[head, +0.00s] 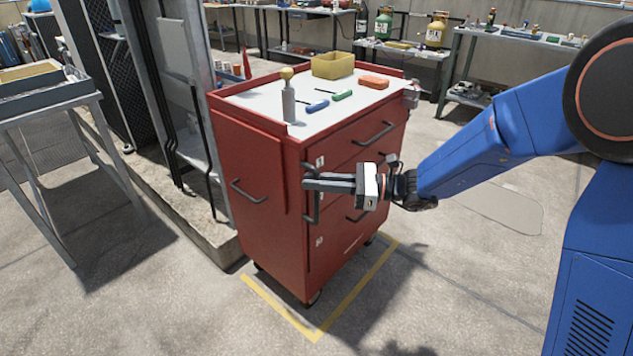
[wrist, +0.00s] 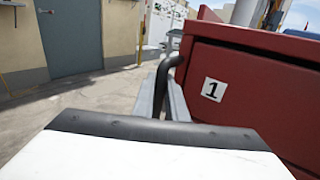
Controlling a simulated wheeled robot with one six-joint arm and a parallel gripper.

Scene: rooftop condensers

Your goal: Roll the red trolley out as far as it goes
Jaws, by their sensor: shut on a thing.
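The red trolley (head: 265,185) stands upright on small wheels beside the grey cabinet frame; it also shows at the right of the wrist view (wrist: 262,85). Its front has drawers with black handles and number labels. A black upright handle (head: 313,212) is fixed near the front's left edge, and its bent upper end shows in the wrist view (wrist: 166,72). My gripper (head: 314,183) is shut on this handle, with one finger on each side of it in the wrist view (wrist: 164,103). The fingers hide part of the handle.
A yellow floor line (head: 345,308) runs around the trolley's base. A yellow bin (head: 333,65), a yellow-topped bottle (head: 288,103) and small tools sit on top. A concrete plinth (head: 185,222) borders its left. A metal stand (head: 45,105) is farther left. Front floor is clear.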

